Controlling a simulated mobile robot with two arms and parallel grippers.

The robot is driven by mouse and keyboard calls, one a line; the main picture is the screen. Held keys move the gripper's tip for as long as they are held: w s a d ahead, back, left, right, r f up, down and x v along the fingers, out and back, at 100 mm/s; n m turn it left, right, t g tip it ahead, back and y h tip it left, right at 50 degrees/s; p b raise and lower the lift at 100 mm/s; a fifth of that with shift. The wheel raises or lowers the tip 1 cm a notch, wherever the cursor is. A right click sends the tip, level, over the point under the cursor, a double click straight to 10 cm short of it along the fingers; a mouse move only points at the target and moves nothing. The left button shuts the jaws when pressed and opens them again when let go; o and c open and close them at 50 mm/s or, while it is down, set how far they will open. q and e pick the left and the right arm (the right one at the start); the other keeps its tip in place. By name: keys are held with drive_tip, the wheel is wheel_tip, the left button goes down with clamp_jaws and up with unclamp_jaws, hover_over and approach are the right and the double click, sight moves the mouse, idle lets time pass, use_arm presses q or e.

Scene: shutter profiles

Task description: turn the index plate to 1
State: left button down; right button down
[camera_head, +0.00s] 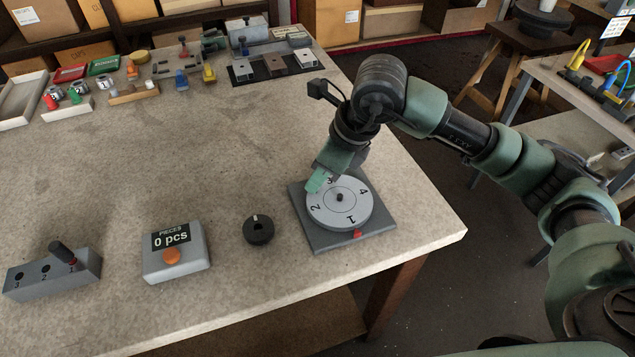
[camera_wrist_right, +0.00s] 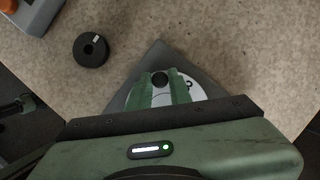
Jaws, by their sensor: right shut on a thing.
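The index plate (camera_head: 340,214) is a pale round disc with the numbers 1 to 4 and a dark centre knob. It sits on a grey square base (camera_head: 318,240) near the table's right edge. A red marker (camera_head: 357,234) is on the base's front side, and the number 1 is roughly in line with it. My right gripper (camera_head: 318,181) is at the disc's far left rim, close to the 3. In the right wrist view its green fingers (camera_wrist_right: 162,88) are closed around a dark round peg (camera_wrist_right: 160,79) by the rim. My left gripper is not in view.
A black knob (camera_head: 258,229) stands left of the base, then a grey counter box (camera_head: 175,263) reading 0 pcs. A numbered block with a lever (camera_head: 52,273) is at the far left. Several small parts and trays line the back. The table's middle is clear.

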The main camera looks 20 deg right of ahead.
sight(333, 197)
drive_tip(key=shift+w+d+r+m, duration=0.1)
drive_tip(key=shift+m, duration=0.2)
drive_tip(key=c, duration=1.3)
unclamp_jaws()
drive_tip(key=b+v, duration=0.1)
drive_tip(key=v, duration=0.6)
drive_tip(key=shift+s+r, duration=0.2)
drive_tip(key=shift+r, duration=0.15)
drive_tip(key=shift+d, duration=0.1)
